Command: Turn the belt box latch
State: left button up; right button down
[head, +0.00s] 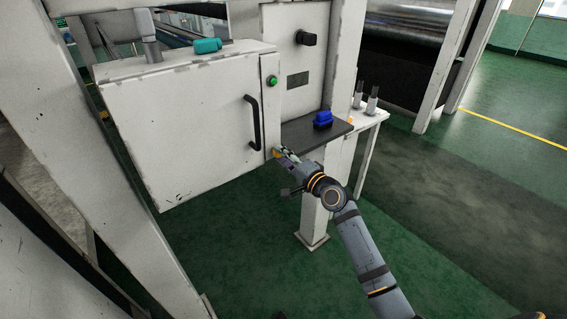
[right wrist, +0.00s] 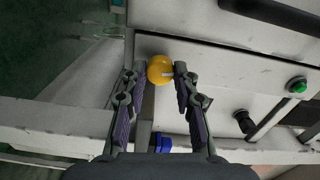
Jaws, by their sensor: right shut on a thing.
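The belt box (head: 185,120) is a white, scuffed cabinet with a black bar handle (head: 254,122) on its door. The latch is a round yellow knob with a pale pointer mark, low on the narrow strip beside the door; it shows clearly in the right wrist view (right wrist: 158,68). My right gripper (head: 279,153) reaches it from the lower right and is shut on it, one finger on each side (right wrist: 157,72). In the head view the fingers mostly cover the knob. The door looks closed. My left gripper is in neither view.
A green button (head: 272,80) sits above the latch and a black knob (head: 306,38) farther right. A dark shelf (head: 300,134) with a blue object (head: 323,119) juts out close above my right gripper. A teal object (head: 207,46) lies on the box. Green floor lies below.

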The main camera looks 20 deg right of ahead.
jog(key=n+b, duration=0.1)
jog(key=n, duration=0.1)
jog(key=n+b, duration=0.3)
jog(key=shift+f+n, duration=0.3)
jog(key=shift+r+n+b, duration=0.1)
jog(key=shift+n+b, duration=1.4)
jog(key=shift+n, duration=0.5)
jog(key=c, duration=1.1)
grip_release()
jog(key=shift+o, duration=0.4)
jog(key=shift+r, duration=0.15)
